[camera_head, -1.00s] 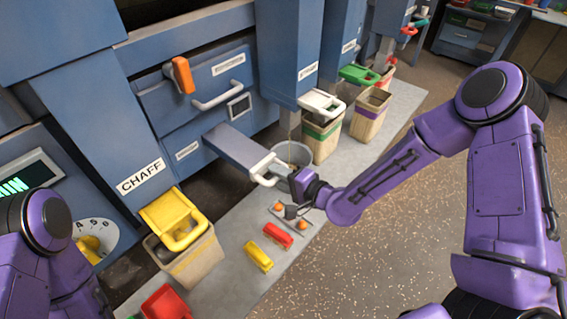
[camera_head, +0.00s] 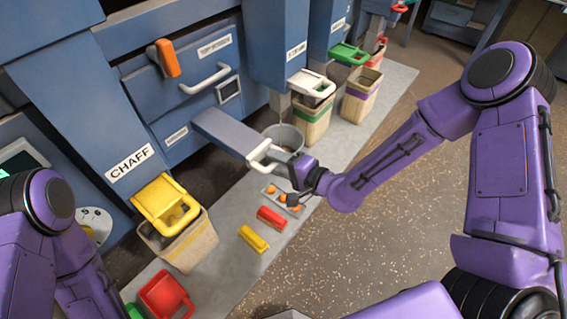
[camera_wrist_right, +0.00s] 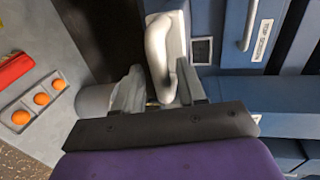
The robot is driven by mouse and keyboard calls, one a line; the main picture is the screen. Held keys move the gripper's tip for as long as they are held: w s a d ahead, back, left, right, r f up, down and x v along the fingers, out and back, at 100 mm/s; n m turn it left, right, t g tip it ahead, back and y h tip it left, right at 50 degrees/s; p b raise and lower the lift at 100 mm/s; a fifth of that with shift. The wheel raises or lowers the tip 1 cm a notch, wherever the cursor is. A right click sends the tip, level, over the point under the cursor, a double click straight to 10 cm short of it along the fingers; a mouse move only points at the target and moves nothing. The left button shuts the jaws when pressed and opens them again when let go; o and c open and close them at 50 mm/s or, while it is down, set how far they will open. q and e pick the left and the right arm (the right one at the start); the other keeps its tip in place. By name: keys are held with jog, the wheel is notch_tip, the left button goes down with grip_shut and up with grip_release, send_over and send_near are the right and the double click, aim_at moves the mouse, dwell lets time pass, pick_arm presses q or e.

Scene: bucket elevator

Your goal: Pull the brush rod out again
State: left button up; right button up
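The brush rod (camera_head: 226,131) is a long blue-grey bar that sticks out of the front of the blue machine. A white loop handle (camera_head: 265,154) is on its outer end. My right gripper (camera_head: 294,170) is at this handle. In the right wrist view, the white handle (camera_wrist_right: 158,52) runs between the two grey fingers of my right gripper (camera_wrist_right: 158,92), which look closed on it. The fingertips are partly hidden by the handle. My left arm shows at the left edge, but its gripper is out of view.
A grey bucket (camera_head: 285,138) stands behind the rod's end. A tray with orange balls (camera_head: 283,198), a red block (camera_head: 271,218) and a yellow block (camera_head: 254,239) lie on the grey mat. A bin with a yellow chute (camera_head: 165,205) stands left. Floor at right is free.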

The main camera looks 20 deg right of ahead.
jog(key=v, duration=1)
jog(key=shift+s+d, duration=0.2)
jog(key=shift+s, duration=0.05)
jog(key=s+d+f+n+g+h, duration=0.1)
jog(key=s+d+f+g+h, duration=0.3)
jog(key=d+f+h, duration=0.7)
jog(key=s+f+n+g+h, duration=0.1)
jog(key=s+f+n+g, duration=0.2)
jog(key=s+f, duration=0.9)
jog(key=s+g, duration=0.2)
jog(key=s, duration=0.2)
jog(key=shift+s+g, duration=0.2)
jog(key=shift+g, duration=0.1)
